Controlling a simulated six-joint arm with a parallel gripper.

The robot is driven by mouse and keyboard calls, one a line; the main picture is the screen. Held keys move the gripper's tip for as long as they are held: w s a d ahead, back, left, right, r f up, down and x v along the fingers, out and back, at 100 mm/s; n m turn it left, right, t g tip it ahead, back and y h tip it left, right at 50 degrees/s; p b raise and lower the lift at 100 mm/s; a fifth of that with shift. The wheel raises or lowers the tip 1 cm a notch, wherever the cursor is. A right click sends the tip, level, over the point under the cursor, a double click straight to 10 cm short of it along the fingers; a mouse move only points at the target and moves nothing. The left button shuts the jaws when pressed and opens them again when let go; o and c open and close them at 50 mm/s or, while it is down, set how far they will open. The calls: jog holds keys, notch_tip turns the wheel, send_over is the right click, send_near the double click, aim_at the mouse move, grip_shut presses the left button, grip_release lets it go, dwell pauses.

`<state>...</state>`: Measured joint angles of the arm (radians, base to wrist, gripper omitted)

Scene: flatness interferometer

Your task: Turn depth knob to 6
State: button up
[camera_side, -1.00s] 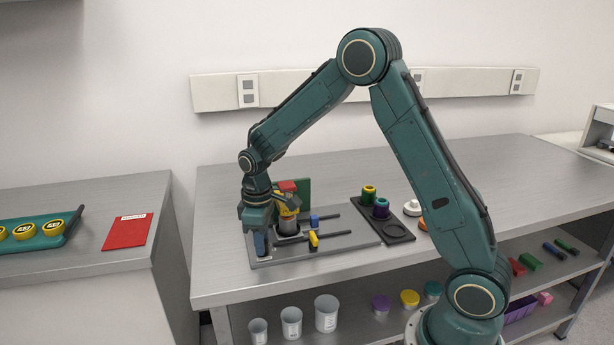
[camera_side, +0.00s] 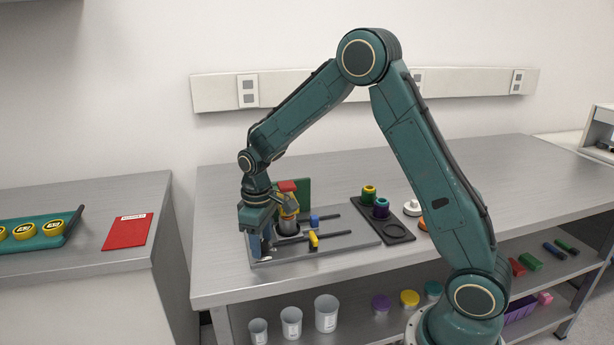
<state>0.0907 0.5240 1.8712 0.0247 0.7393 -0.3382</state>
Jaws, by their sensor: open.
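The interferometer is a grey base plate (camera_side: 350,243) on the bench, with a blue slider (camera_side: 314,221), a yellow slider (camera_side: 313,241) and a round grey part (camera_side: 288,227) under a yellow and red head (camera_side: 288,188). My gripper (camera_side: 262,248) points down at the plate's left end, its fingers low and close to the plate. It is open. I cannot make out the depth knob or its markings; the gripper covers much of that end, so I cannot tell whether the fingers are around a knob.
A dark tray (camera_side: 398,232) right of the plate holds green-and-yellow and purple ring parts (camera_side: 380,208). White and orange round pieces (camera_side: 412,207) stand beyond it. A green upright panel (camera_side: 304,193) stands behind the head. The bench's right side is clear.

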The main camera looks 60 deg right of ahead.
aim_at(262, 242)
jog(key=shift+r, duration=0.1)
notch_tip(262, 242, up, 14)
jog(key=shift+f, duration=0.2)
dwell(0.5)
jog(key=shift+a, duration=0.1)
dwell(0.3)
jog(key=n, duration=1)
jog(key=shift+n, duration=0.4)
jog(key=shift+f, duration=0.1)
notch_tip(262, 242, down, 14)
jog(key=shift+r, duration=0.15)
dwell(0.3)
jog(key=c, duration=1)
